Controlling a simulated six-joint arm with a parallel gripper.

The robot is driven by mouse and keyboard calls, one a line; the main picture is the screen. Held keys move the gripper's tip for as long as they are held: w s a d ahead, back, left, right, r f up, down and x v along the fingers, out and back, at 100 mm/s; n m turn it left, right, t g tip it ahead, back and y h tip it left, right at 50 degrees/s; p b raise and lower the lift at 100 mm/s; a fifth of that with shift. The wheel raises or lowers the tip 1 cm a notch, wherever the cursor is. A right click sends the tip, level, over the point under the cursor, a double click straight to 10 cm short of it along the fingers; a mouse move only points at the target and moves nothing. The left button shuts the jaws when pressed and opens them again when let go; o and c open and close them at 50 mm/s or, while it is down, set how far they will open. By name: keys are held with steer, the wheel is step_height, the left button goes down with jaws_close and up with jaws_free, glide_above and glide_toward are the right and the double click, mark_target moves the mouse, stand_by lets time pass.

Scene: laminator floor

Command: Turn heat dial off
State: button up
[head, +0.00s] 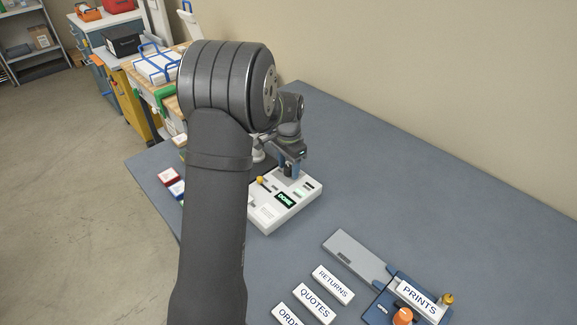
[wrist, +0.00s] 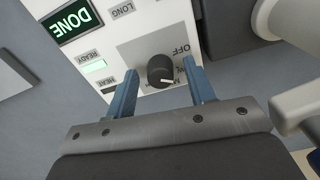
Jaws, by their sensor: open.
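The laminator (head: 268,224) is a pale box on the blue-grey table, with a lit green DONE screen (head: 285,200). In the wrist view its dark round heat dial (wrist: 160,71) sits on a light panel with an OFF label (wrist: 181,50). The dial's white mark lies on its lower side in the picture, apart from OFF. My gripper (wrist: 159,70) is open, with one blue finger on each side of the dial and gaps visible. I cannot tell how far the fingertips are above the panel. In the head view my gripper (head: 291,168) is over the panel's far part.
The READY lamp (wrist: 95,64) is lit green; the HEAT lamp (wrist: 104,91) looks dark. RETURNS (head: 333,284) and QUOTES (head: 314,303) labelled blocks lie at the front, beside a blue PRINTS holder (head: 381,308). Small red and blue blocks lie left of the laminator.

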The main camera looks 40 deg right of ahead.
steer(key=shift+f, duration=0.1)
steer(key=c, duration=1)
steer(key=shift+o, duration=0.2)
steer(key=shift+n, duration=0.4)
steer(key=n, duration=0.4)
steer(key=shift+n, duration=2.5)
